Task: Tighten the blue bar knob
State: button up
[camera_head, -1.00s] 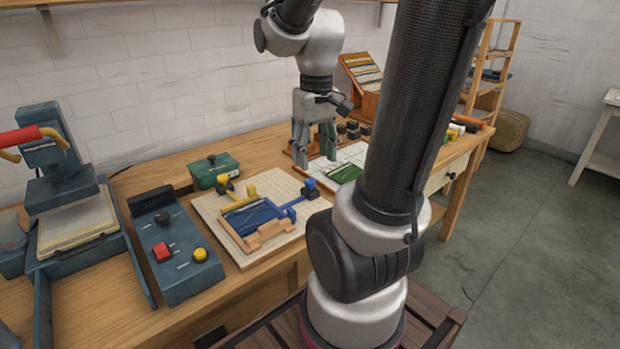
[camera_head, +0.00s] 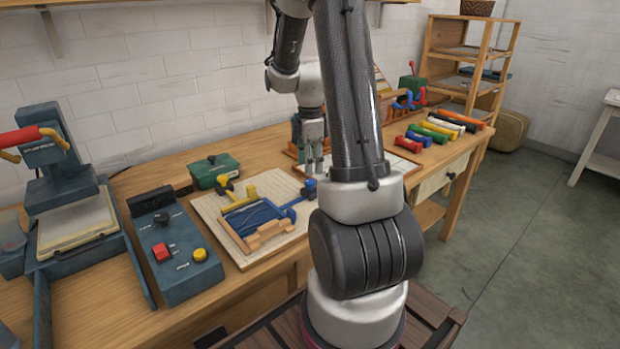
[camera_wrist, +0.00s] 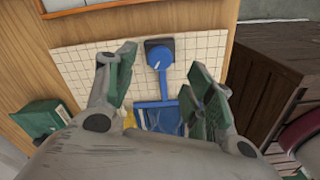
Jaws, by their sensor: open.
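The blue bar knob (camera_head: 309,187) stands at the right end of the blue bar (camera_head: 294,204) on the gridded board (camera_head: 213,208). In the wrist view the blue knob (camera_wrist: 158,52) is near the top centre, beyond my fingertips and between their lines. My gripper (camera_head: 314,163) is open and empty, above the board's right back side; its fingers also show in the wrist view (camera_wrist: 165,75). A blue panel in a wooden frame (camera_head: 252,217) lies on the board.
A control box (camera_head: 179,250) with red and yellow buttons and a press (camera_head: 62,190) stand left. A green lidded box (camera_head: 214,171) is behind the board. Several coloured rolls (camera_head: 440,130) lie at the right. My arm hides part of the bench.

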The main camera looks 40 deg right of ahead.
aim_at(310, 181)
notch_tip(310, 181, down, 6)
jog(key=shift+r, duration=0.25)
jog(key=c, duration=1)
